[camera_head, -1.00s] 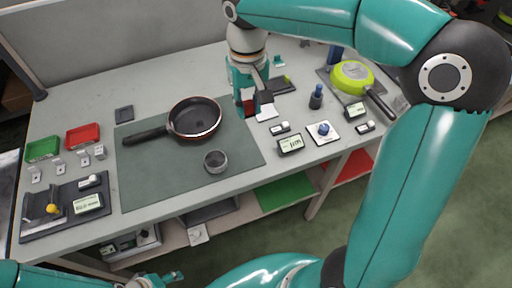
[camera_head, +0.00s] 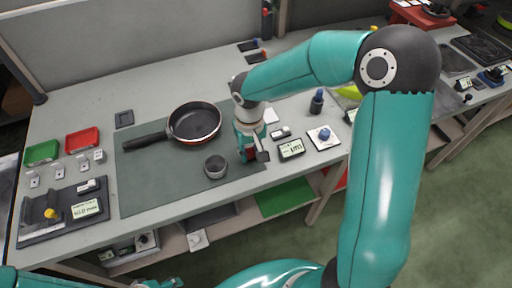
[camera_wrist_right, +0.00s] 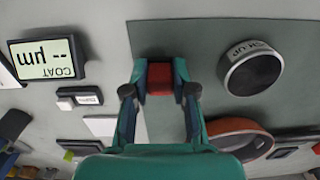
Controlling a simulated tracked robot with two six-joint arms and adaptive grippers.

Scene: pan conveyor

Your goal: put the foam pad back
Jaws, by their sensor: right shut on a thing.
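My right gripper (camera_head: 250,153) is low over the right part of the green-grey mat (camera_head: 150,185). It is shut on a small red block (camera_wrist_right: 160,79), which I take to be the foam pad; in the wrist view it sits between the two fingertips (camera_wrist_right: 160,88). A grey round cup (camera_head: 215,166) stands on the mat to its left; it also shows in the wrist view (camera_wrist_right: 251,70). A dark square tray (camera_head: 124,118) lies at the back left of the bench. My left gripper (camera_head: 165,282) shows only partly at the bottom edge; its jaws are unclear.
A frying pan (camera_head: 195,122) lies on the mat behind the cup. Green (camera_head: 41,152) and red (camera_head: 82,139) trays are at the left. The front mat is clear.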

